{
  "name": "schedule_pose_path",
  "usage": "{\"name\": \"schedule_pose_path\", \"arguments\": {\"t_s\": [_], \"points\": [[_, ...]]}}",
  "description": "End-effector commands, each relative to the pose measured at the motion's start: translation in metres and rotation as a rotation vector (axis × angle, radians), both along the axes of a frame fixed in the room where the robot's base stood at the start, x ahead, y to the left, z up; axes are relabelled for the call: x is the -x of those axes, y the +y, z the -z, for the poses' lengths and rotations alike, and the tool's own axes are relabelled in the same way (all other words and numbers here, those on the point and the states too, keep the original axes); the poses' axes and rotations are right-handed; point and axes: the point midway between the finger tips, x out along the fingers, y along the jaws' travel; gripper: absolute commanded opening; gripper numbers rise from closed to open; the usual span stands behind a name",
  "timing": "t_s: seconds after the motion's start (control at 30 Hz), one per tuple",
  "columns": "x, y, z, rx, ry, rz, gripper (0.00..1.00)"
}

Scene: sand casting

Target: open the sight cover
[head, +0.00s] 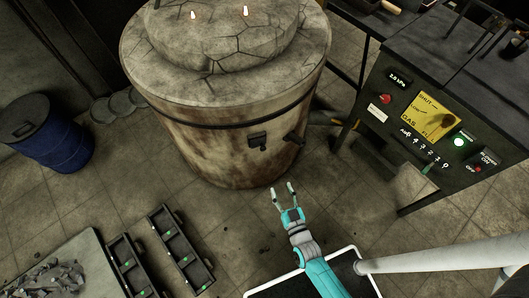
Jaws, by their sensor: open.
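The round furnace (200,150) stands at the upper middle, with a cracked pale top and a stained, rusty side wall. A small dark plate on its front wall (257,141) looks like the sight cover and appears to lie against the wall. My gripper (284,188) is in front of the furnace, below and to the right of the plate in the picture. Its two fingers are spread, with nothing between them. It is apart from the plate.
A dark stub (294,138) sticks out of the furnace wall right of the plate. A control cabinet (400,125) stands at the right. A blue drum (52,140) stands at the left. Black trays (181,250) lie at the lower left.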

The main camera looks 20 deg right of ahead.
Motion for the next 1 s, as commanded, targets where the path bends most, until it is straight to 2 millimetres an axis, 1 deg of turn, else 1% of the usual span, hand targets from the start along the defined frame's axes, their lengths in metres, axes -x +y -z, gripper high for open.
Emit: {"name": "schedule_pose_path", "arguments": {"t_s": [0.03, 0.1, 0.2, 0.3, 0.47, 0.57, 0.8, 1.0], "points": [[-0.019, 0.002, 0.006, 0.000, -0.011, 0.005, 0.50], [-0.037, 0.003, 0.012, 0.002, -0.021, 0.013, 0.50], [-0.056, 0.004, 0.018, 0.003, -0.030, 0.023, 0.50], [-0.067, 0.005, 0.021, 0.006, -0.035, 0.028, 0.50], [-0.079, 0.004, 0.022, 0.006, -0.038, 0.031, 0.50], [-0.093, 0.003, 0.021, 0.004, -0.040, 0.032, 0.50], [-0.135, 0.000, 0.021, 0.005, -0.039, 0.031, 0.50], [-0.163, -0.003, 0.021, 0.006, -0.038, 0.031, 0.50]]}}
